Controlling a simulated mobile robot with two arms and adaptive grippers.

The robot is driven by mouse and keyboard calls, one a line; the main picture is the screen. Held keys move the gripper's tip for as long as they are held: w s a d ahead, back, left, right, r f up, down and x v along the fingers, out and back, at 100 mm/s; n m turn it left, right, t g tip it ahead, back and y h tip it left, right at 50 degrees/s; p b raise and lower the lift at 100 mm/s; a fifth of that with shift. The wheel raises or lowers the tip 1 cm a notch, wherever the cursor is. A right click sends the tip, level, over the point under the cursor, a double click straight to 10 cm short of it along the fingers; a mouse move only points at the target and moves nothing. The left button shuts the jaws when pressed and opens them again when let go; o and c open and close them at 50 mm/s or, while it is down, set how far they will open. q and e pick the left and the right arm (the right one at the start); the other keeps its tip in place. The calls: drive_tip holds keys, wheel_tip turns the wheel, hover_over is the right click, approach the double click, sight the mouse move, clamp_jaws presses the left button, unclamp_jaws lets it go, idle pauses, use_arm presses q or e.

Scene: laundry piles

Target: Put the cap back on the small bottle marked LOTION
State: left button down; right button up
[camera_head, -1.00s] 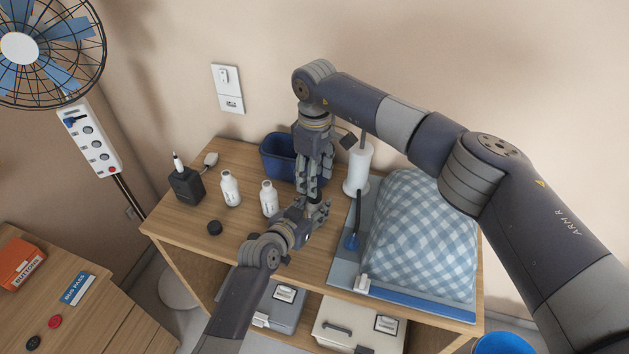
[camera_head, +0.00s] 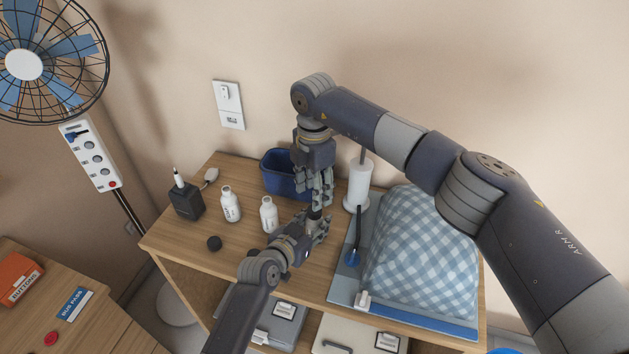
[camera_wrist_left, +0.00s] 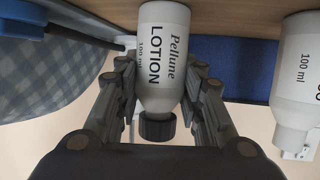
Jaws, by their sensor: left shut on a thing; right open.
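The small white bottle marked LOTION (camera_wrist_left: 163,58) is between the fingers of my left gripper (camera_wrist_left: 163,92), which is shut on it. The left wrist view shows the bottle upside down in the picture. A dark ribbed cap (camera_wrist_left: 157,127) sits on its neck; I cannot tell whether it is fully tightened. In the head view my left gripper (camera_head: 322,226) is low over the table, and its fingers mostly hide the bottle. My right gripper (camera_head: 322,203) points down just above the bottle, open. Its fingers do not show in the left wrist view.
Two uncapped white bottles (camera_head: 230,205) (camera_head: 268,215) stand left of my grippers. A loose dark cap (camera_head: 214,243) lies in front of them. A blue bin (camera_head: 276,178) is behind; a white roll (camera_head: 358,187) and checked bundle (camera_head: 425,250) are right.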

drive_tip(key=n, duration=0.3)
drive_tip(key=shift+r+n, duration=0.15)
drive_tip(key=shift+n, duration=0.15)
drive_tip(key=n, duration=0.5)
drive_tip(key=shift+r, duration=0.15)
drive_tip(key=n, duration=0.6)
drive_tip(key=shift+r+n, duration=0.25)
drive_tip(key=shift+n, duration=0.15)
drive_tip(key=n, duration=0.6)
drive_tip(key=shift+r+n, duration=0.25)
drive_tip(key=shift+n, duration=0.05)
drive_tip(key=n, duration=0.4)
drive_tip(key=shift+r+n, duration=0.2)
drive_tip(key=shift+n, duration=0.2)
drive_tip(key=n, duration=0.3)
drive_tip(key=shift+d+r, duration=0.1)
hover_over(315, 225)
drive_tip(key=w, duration=0.2)
drive_tip(key=shift+f, duration=4)
